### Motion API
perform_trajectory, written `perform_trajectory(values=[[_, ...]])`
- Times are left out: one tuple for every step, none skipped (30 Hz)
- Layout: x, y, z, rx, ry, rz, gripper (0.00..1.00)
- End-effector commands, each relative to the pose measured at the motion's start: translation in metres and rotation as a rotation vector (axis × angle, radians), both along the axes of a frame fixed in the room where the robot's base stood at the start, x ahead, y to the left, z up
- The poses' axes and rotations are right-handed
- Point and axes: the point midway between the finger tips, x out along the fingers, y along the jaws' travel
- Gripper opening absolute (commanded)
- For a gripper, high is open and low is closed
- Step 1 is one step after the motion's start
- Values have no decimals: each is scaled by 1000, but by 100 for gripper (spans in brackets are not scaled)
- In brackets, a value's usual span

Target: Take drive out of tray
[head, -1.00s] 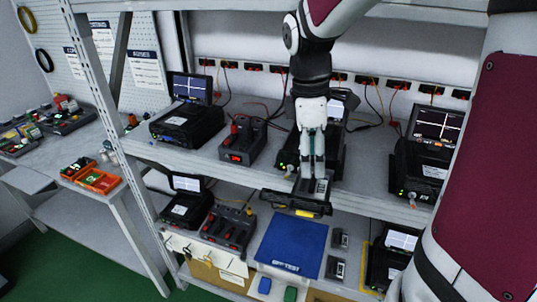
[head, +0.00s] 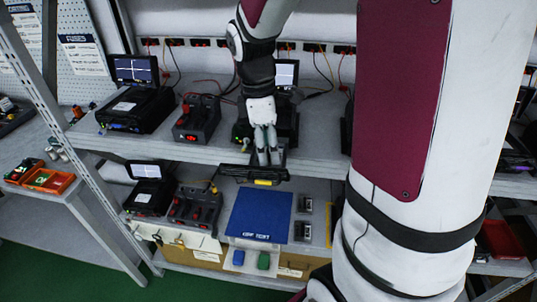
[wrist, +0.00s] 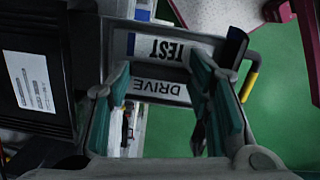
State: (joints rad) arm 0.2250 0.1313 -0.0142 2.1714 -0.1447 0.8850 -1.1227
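The tray (head: 240,173) is a dark, pulled-out holder with a yellow handle, sticking out past the front edge of the upper shelf. In the wrist view its yellow handle (wrist: 250,80) shows at the right. A pale plate labelled DRIVE (wrist: 160,88) lies between my fingers, beside a part labelled TEST (wrist: 165,48); I take the DRIVE piece for the drive. My gripper (head: 267,160) points down over the tray. In the wrist view its teal-padded fingers (wrist: 162,80) are apart, one on each side of the DRIVE label. Contact with the drive cannot be made out.
The tester with a screen (head: 286,75) stands behind my gripper. A red-lit power unit (head: 197,118) and another tester (head: 135,105) stand to the left. On the lower shelf are a blue mat (head: 258,215) and two small drives (head: 303,230).

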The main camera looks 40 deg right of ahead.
Motion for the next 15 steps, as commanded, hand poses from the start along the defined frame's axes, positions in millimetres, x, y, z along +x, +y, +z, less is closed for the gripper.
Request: perform_trajectory(values=[[0, 0, -1, 1, 1, 0, 17], [0, 0, 0, 1, 1, 0, 17], [0, 0, -1, 1, 1, 0, 17], [0, 0, -1, 1, 1, 0, 17], [0, 0, -1, 1, 2, 0, 17], [0, 0, -1, 1, 2, 0, 17], [0, 0, 0, 1, 2, 0, 17], [0, 0, 0, 1, 1, 0, 17], [0, 0, 0, 1, 1, 0, 17], [0, 0, 1, 1, 1, 0, 17], [0, 0, 3, 1, 1, 0, 17], [0, 0, 5, 0, 0, 0, 17], [1, 0, 7, 0, -1, 0, 17], [1, 0, 9, 0, -2, 0, 17], [1, 0, 13, 0, -2, 0, 17]])
